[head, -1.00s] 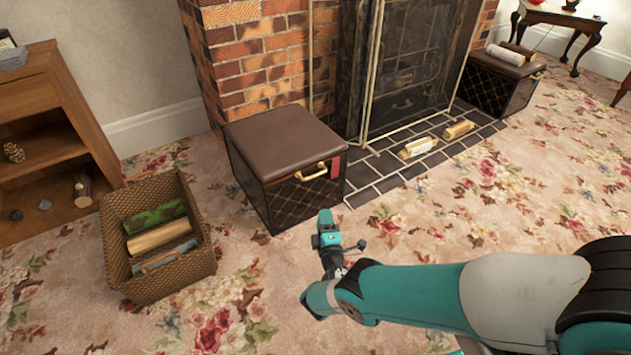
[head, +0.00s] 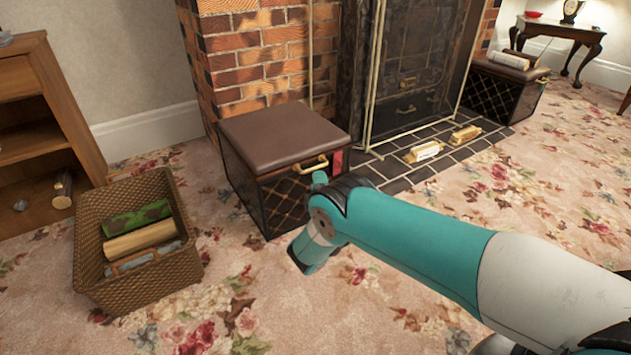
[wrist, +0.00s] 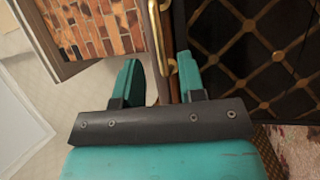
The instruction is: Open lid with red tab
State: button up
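The near box (head: 243,190) has a dark lattice front and a brown padded lid (head: 283,136), which lies closed. A brass handle (head: 309,168) is on its front, and the red tab (head: 337,161) hangs at the right front corner. In the wrist view my gripper (wrist: 158,78) is open, with its two teal fingers apart. The brass handle (wrist: 156,30) runs down towards the gap between them, close to the right finger. I cannot tell whether they touch. A reddish-brown strip shows behind the gap; I cannot tell if it is the tab. In the head view my arm mostly hides the gripper.
A wicker basket (head: 90,240) holding logs stands at the left, beside a wooden shelf (head: 75,125). A brick fireplace with a screen (head: 410,70) rises behind the box. A second lidded box (head: 500,92) stands at the far right. Patterned carpet is free in front.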

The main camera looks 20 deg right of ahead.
aim_at(315, 167)
jog(key=b+x, duration=0.2)
jog(key=x, duration=0.3)
jog(key=shift+w+r+b, duration=0.1)
jog(key=shift+w+b, duration=0.25)
jog(key=shift+w, duration=0.05)
grip_shut()
